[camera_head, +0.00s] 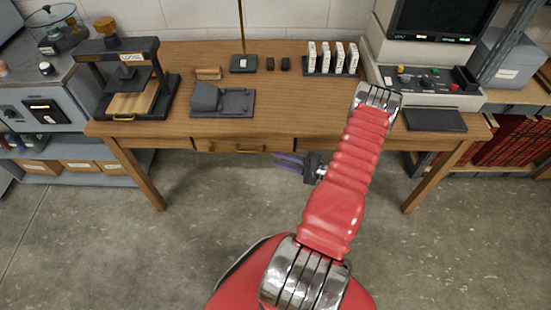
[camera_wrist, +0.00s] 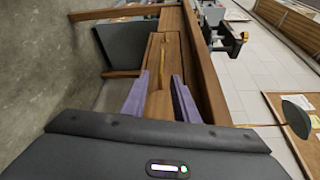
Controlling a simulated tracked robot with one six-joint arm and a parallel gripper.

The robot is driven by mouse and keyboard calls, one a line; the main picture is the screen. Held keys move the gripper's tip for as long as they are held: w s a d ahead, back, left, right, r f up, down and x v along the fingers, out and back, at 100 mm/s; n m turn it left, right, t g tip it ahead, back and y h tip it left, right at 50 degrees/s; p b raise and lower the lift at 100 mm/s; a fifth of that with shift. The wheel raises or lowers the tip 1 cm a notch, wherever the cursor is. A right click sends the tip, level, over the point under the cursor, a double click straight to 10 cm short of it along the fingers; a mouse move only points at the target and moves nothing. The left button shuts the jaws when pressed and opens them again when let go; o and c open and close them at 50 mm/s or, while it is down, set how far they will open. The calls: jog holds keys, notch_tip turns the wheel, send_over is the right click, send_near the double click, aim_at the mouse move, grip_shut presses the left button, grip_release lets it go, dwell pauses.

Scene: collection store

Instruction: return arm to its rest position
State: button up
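My red arm rises from the bottom of the head view and bends down at a silver joint above the table's front right. My gripper (camera_head: 284,160) hangs in front of the wooden table (camera_head: 290,105), below its top edge, with its purple fingers pointing left. In the wrist view my gripper (camera_wrist: 159,92) is open, with an empty gap between the two purple fingers. A closed-looking drawer with a brass handle (camera_wrist: 163,58) lies beyond the fingers, apart from them as far as I can tell.
The table holds a press (camera_head: 128,85), a grey stand (camera_head: 222,100), a rack of white boxes (camera_head: 332,58) and a control console (camera_head: 425,85). A grey cabinet (camera_head: 45,95) stands left, a shelf of red books (camera_head: 515,140) right. The concrete floor before the table is clear.

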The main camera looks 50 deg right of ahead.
jog(key=shift+s, duration=0.1)
dwell(0.7)
jog(key=s+d+f+n+g+h, duration=0.4)
jog(key=s+d+f+g+h, duration=0.25)
jog(key=d+f+g, duration=0.35)
notch_tip(320, 180, up, 16)
jog(key=s+a+n+g+h, duration=0.1)
jog(key=n+g+h, duration=0.2)
jog(key=n+g, duration=0.15)
jog(key=a+r+g, duration=0.2)
jog(key=a+r, duration=0.7)
jog(key=r, duration=0.2)
jog(key=a+r+n+t+y, duration=0.1)
jog(key=a+r+n+t, duration=0.1)
jog(key=a+r, duration=0.6)
jog(key=a+r+n+t+y, duration=0.1)
jog(key=a+r+n+t, duration=0.1)
jog(key=a+r, duration=0.7)
jog(key=s+a+r+n+t+y, duration=0.1)
jog(key=a+r, duration=0.8)
jog(key=a, duration=1)
jog(key=n+t, duration=0.1)
jog(key=n, duration=0.1)
jog(key=shift+r+n+y, duration=0.2)
jog(key=shift+n+y, duration=0.15)
